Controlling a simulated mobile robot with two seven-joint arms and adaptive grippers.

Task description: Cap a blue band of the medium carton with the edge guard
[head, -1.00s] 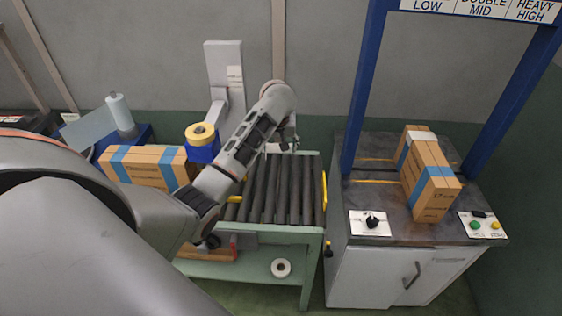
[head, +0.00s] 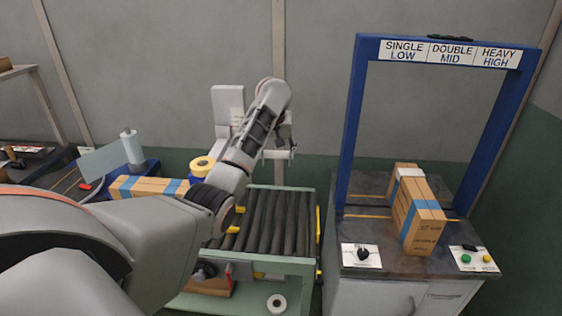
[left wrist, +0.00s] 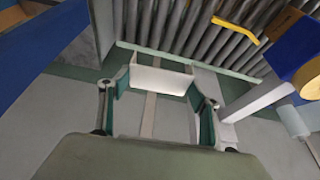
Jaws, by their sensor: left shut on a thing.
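My left gripper (head: 289,150) is raised above the far end of the roller conveyor. In the left wrist view its two fingers (left wrist: 158,95) are shut on a white angled piece, the edge guard (left wrist: 160,78). A brown carton (head: 427,230) with two blue bands stands on the strapping machine's table at right; I take it for the medium carton. Its near blue band (head: 421,207) is bare on top. A white piece (head: 410,172) sits on top at its far band. The gripper is well left of this carton. My right gripper is out of view.
The blue arch (head: 352,130) of the machine rises beside the carton. A switch panel (head: 361,256) and a button panel (head: 474,259) lie at the table's front. Another blue-banded carton (head: 147,186) and a yellow tape roll (head: 202,165) are left of the conveyor rollers (head: 275,220).

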